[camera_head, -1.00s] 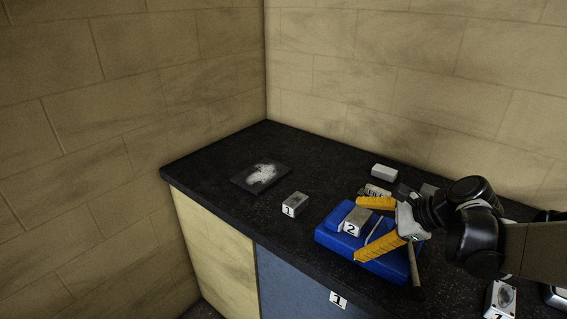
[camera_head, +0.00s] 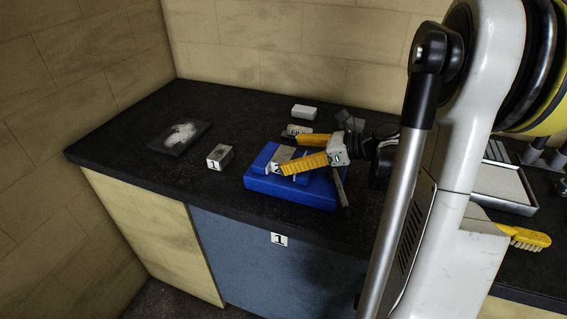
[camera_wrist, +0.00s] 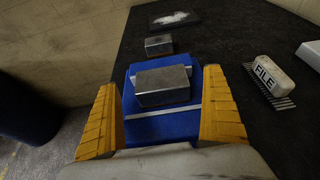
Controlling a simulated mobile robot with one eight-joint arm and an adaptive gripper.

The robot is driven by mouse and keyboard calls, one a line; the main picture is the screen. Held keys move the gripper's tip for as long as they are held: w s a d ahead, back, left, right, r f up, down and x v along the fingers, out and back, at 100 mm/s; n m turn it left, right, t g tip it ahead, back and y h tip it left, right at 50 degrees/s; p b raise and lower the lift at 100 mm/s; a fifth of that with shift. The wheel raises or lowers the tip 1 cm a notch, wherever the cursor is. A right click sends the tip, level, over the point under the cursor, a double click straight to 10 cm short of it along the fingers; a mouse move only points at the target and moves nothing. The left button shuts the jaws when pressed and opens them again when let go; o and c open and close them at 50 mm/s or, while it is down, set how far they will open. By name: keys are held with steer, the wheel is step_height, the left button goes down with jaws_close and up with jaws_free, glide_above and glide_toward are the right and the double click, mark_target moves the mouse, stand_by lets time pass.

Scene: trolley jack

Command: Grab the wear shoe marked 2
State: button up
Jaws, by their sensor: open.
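The wear shoe marked 2 (camera_wrist: 163,85) is a grey metal block lying on top of a blue block (camera_wrist: 157,127). In the head view the shoe (camera_head: 284,154) is partly hidden by a yellow finger, and its label is mostly covered. My gripper (camera_head: 308,149) has yellow ribbed fingers and is open. In the wrist view its fingers (camera_wrist: 163,98) stand apart on the left and right of the shoe, with a gap on each side. Nothing is between the fingertips but the shoe and the blue block below.
A similar block marked 1 (camera_head: 220,156) stands on the black worktop (camera_head: 130,128) to the left. A dark plate with white powder (camera_head: 180,138) lies farther left. A FILE-labelled piece (camera_wrist: 273,76) and a white block (camera_head: 304,112) lie behind. A grey tray (camera_head: 497,187) and yellow brush (camera_head: 525,237) are at right.

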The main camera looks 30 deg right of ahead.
mark_target(284, 154)
steer(key=x, duration=0.2)
steer(key=shift+w+a+f+b, duration=0.2)
steer(key=shift+w+f+b, duration=0.05)
steer(key=shift+w+b, duration=0.05)
steer(key=c, duration=1.5)
steer(key=shift+r, duration=0.1)
steer(key=shift+r, duration=0.1)
